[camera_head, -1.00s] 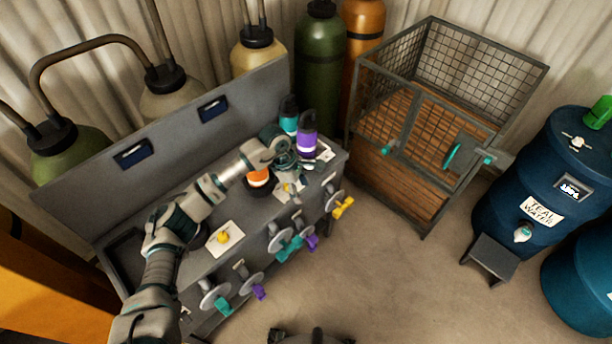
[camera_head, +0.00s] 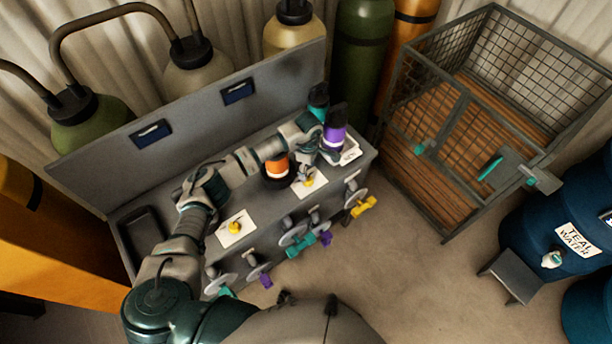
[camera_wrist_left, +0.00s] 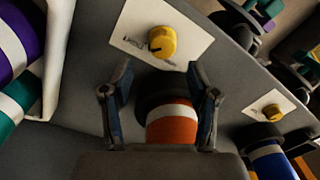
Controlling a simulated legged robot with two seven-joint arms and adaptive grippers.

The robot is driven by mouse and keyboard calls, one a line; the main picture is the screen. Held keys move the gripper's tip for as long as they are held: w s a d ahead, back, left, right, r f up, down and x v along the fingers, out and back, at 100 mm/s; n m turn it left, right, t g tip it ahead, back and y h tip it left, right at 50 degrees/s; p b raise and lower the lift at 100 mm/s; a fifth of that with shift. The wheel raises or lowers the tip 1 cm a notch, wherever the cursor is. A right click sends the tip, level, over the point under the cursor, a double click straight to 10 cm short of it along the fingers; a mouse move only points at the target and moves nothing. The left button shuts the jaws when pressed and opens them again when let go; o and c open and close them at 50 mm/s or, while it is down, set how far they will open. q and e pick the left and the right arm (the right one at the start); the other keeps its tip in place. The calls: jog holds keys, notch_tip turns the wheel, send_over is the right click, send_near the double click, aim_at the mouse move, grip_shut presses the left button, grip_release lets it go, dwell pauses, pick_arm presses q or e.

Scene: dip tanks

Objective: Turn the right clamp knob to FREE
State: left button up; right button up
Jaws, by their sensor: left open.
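The right clamp knob (camera_head: 310,181) is a small yellow knob on a white plate on the grey bench. In the left wrist view the knob (camera_wrist_left: 162,41) stands just beyond my fingertips, with a dark pointer mark and small lettering beside it. My left gripper (camera_head: 306,165) reaches over the bench close to this knob. In the left wrist view its two fingers (camera_wrist_left: 160,85) are spread, with nothing held between them; the orange bottle (camera_wrist_left: 172,124) shows below and behind them. A second yellow knob (camera_head: 234,227) sits on its own plate farther left. My right gripper is not visible.
A purple bottle (camera_head: 334,132) and a teal bottle (camera_head: 318,100) stand close to my left gripper. Several handwheels and coloured valve handles (camera_head: 363,206) project from the bench front. A wire cage (camera_head: 455,160) stands right of the bench, with open floor in front.

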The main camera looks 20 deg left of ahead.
aim_at(309, 179)
pick_arm(q)
jog(key=f, duration=0.1)
jog(key=d+f, duration=0.1)
jog(key=f, duration=0.2)
jog(key=shift+s+d+f, duration=0.25)
jog(key=shift+d+f, duration=0.05)
jog(key=shift+d, duration=0.05)
jog(key=shift+a+f, duration=0.35)
jog(key=shift+a, duration=0.55)
jog(key=c, duration=0.7)
jog(key=shift+d, duration=0.2)
jog(key=c, duration=0.4)
jog(key=shift+d, duration=0.35)
grip_shut()
